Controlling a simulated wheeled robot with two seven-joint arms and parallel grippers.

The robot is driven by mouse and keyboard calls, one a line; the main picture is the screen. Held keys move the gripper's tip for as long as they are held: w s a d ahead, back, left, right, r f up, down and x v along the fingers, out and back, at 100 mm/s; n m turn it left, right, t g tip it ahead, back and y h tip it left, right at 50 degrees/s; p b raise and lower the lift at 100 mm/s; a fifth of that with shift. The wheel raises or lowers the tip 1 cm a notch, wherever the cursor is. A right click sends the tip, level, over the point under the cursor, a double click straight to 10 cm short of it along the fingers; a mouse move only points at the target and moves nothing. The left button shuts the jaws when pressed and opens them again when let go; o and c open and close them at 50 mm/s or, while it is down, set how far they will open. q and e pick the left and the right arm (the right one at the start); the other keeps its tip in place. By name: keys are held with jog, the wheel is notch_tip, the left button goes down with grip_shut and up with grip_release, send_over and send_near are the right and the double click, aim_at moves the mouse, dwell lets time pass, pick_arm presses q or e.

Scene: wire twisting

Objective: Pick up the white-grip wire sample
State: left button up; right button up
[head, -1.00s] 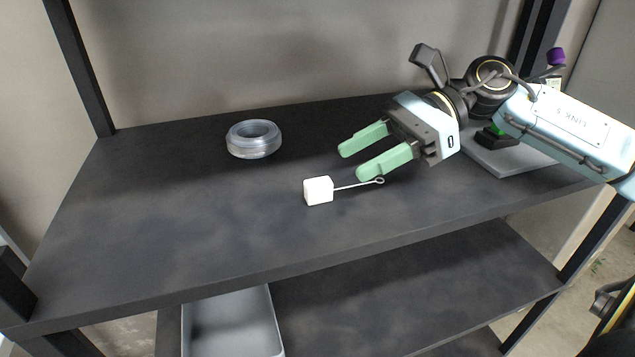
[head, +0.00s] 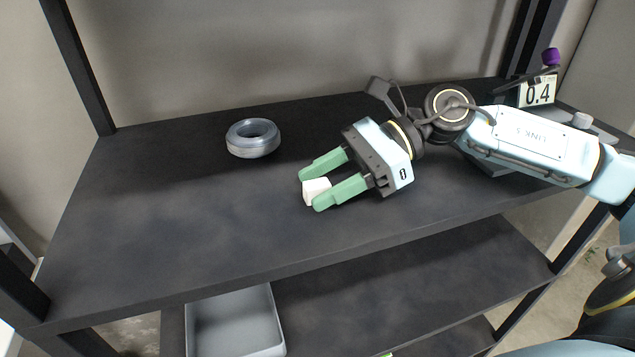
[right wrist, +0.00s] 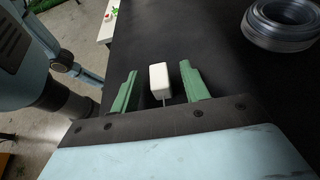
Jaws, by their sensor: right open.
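The wire sample's white grip (head: 316,191) is a small white block on the dark upper shelf. My right gripper (head: 312,191) is open, with its green fingers on either side of the white grip. In the right wrist view the white grip (right wrist: 159,80) sits between the open fingers (right wrist: 158,88), with visible gaps on both sides. A short piece of its thin wire shows there, running back toward the palm. In the head view the wire is hidden by the gripper. My left gripper is not in view.
A coil of grey wire (head: 253,147) lies on the upper shelf (head: 150,230), left of and behind the grip. A device with a 0.4 display (head: 538,92) stands at the right back. A grey bin (head: 235,345) is on the lower shelf. The upper shelf's left part is clear.

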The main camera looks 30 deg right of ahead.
jog(key=shift+a+f, duration=0.1)
jog(key=shift+a, duration=0.2)
grip_shut()
